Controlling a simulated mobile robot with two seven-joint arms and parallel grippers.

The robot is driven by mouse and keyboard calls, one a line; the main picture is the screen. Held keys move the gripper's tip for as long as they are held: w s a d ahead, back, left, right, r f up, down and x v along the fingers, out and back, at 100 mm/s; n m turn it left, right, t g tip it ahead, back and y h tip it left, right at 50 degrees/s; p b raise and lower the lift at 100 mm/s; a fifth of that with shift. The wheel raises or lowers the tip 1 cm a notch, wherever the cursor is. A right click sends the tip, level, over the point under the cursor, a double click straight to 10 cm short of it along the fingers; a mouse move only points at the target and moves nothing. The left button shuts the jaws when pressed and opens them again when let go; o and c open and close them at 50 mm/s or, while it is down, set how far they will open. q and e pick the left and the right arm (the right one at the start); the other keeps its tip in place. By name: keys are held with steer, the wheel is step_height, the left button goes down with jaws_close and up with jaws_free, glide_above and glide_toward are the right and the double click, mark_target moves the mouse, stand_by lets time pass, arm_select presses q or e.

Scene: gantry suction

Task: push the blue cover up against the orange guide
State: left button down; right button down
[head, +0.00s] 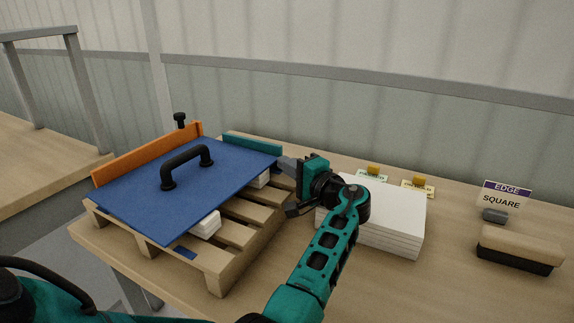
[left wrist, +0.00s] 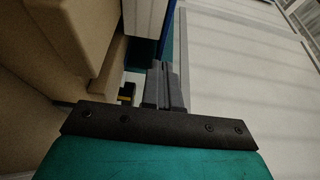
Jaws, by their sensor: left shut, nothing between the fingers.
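The flat blue cover (head: 205,185) with a black arched handle (head: 187,166) lies over a wooden pallet. The upright orange guide (head: 150,152) runs along the cover's far left edge. The two look close, but I cannot tell whether they touch. My left gripper (head: 284,163) is shut and empty, at the cover's right edge near the teal strip. In the left wrist view, the shut fingers (left wrist: 165,85) point towards a thin blue edge (left wrist: 166,32); contact is unclear. My right gripper is not in view.
The teal strip (head: 252,144) stands along the cover's back edge. White blocks (head: 205,224) show under the cover on the pallet (head: 222,270). A white stack (head: 395,235) stands right of my gripper. A brush-like block (head: 518,248) and an "EDGE SQUARE" sign (head: 505,194) are farther right.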

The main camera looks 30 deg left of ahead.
arm_select(q)
steer(key=shift+s+a+p, duration=0.2)
steer(key=shift+s+a, duration=0.1)
steer(key=shift+a, duration=0.2)
steer(key=shift+s+a+p, duration=0.15)
steer(key=shift+s+a, duration=0.1)
steer(key=shift+a, duration=0.25)
